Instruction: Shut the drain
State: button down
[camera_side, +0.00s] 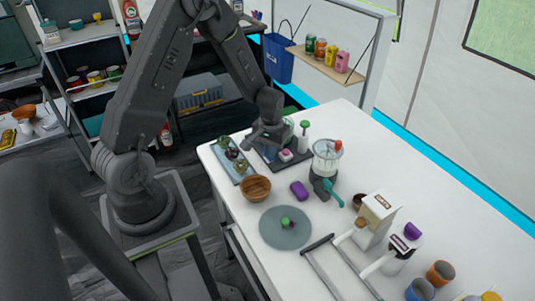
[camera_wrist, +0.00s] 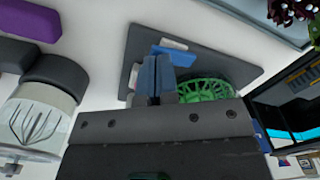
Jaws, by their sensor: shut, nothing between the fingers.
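I cannot clearly pick out a drain. A clear jar (camera_side: 327,160) with a red knob stands on a dark base, with a teal lever (camera_side: 333,194) sticking out low in front. A clear vessel with a whisk-like part (camera_wrist: 35,120) shows at the left of the wrist view. My gripper (camera_side: 272,142) is over the dark board (camera_side: 262,154) at the far end of the counter, left of the jar and apart from it. In the wrist view my gripper (camera_wrist: 154,80) has its fingers together and empty, in front of the same board (camera_wrist: 240,67). The gripper hides part of the board.
A pink-and-white block (camera_side: 286,155) lies on the board. A green lattice object (camera_wrist: 205,90) is close to the fingers. A wooden bowl (camera_side: 256,187), purple block (camera_side: 299,190), grey disc (camera_side: 270,233), carton (camera_side: 376,218) and metal rack (camera_side: 322,272) stand around the jar.

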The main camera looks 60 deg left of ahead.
jog(key=shift+f, duration=0.6)
dwell(0.3)
jog(key=shift+r, duration=3.55)
jog(key=shift+d+r, duration=0.15)
jog(key=shift+r, duration=0.15)
jog(key=s+d+r+m+t, duration=0.2)
jog(key=s+d+r, duration=0.25)
jog(key=r, duration=0.45)
jog(key=s+d+r+m+t, duration=0.2)
jog(key=s+d+r, duration=0.3)
jog(key=r, duration=0.4)
jog(key=s+d+r+m+t, duration=0.1)
jog(key=s+d+r+m, duration=0.1)
jog(key=s+d, duration=0.3)
jog(key=shift+s+r+t, duration=0.3)
jog(key=shift+s+r, duration=0.3)
jog(key=shift+s, duration=0.5)
